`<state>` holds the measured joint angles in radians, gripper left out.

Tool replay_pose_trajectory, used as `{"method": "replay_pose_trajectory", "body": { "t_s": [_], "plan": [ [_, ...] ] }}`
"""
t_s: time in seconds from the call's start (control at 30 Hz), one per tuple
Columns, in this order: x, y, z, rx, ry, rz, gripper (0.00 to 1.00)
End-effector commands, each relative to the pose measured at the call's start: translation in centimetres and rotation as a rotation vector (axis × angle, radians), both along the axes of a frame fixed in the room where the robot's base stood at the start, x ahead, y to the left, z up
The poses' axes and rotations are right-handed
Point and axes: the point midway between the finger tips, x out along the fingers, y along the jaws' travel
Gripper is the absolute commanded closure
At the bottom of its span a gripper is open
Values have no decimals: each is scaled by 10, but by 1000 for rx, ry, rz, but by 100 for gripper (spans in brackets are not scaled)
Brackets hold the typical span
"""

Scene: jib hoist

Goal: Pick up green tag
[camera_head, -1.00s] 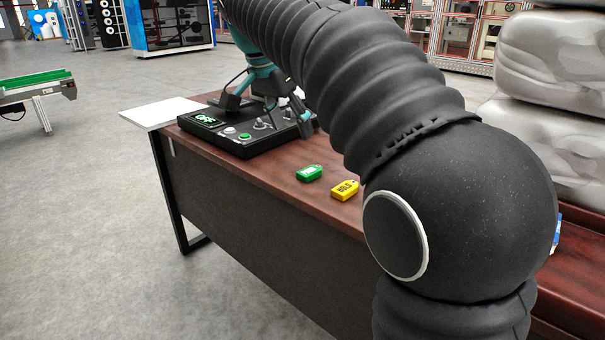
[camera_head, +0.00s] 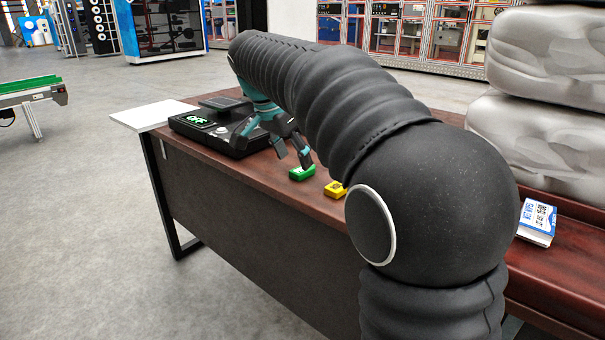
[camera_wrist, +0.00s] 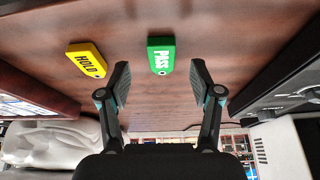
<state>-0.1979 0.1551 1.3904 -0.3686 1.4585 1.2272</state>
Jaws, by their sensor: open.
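The green tag (camera_head: 302,173) lies flat on the brown table, and in the wrist view the green tag (camera_wrist: 160,55) reads PASS and has a small hole at its near end. My gripper (camera_head: 290,158) is open and empty, close to the green tag in the head view. In the wrist view my gripper (camera_wrist: 160,80) has its two fingers spread, with the tag just beyond and between the tips. A yellow tag (camera_head: 335,189) lies beside the green one, and in the wrist view the yellow tag (camera_wrist: 87,60) reads HOLD, outside the left finger.
A black control box (camera_head: 205,128) with a lit OFF display stands on the table (camera_head: 240,170) to the left. A white board (camera_head: 150,115) sits at the table's left end. A blue and white box (camera_head: 537,222) and grey wrapped sacks (camera_head: 540,130) are at the right.

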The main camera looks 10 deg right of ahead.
Motion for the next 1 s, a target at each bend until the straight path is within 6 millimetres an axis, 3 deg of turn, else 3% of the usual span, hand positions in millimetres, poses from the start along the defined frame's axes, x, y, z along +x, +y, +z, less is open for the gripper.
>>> {"method": "replay_pose_trajectory", "body": {
  "t_s": [0.2,0.53,0.77,1.0],
  "plan": [
    [8,-10,-28,0,3,-2,35],
    [10,-12,-34,0,0,0,35],
    [10,-11,-34,0,1,0,89],
    [9,-11,-34,0,1,0,89]
  ]
}}
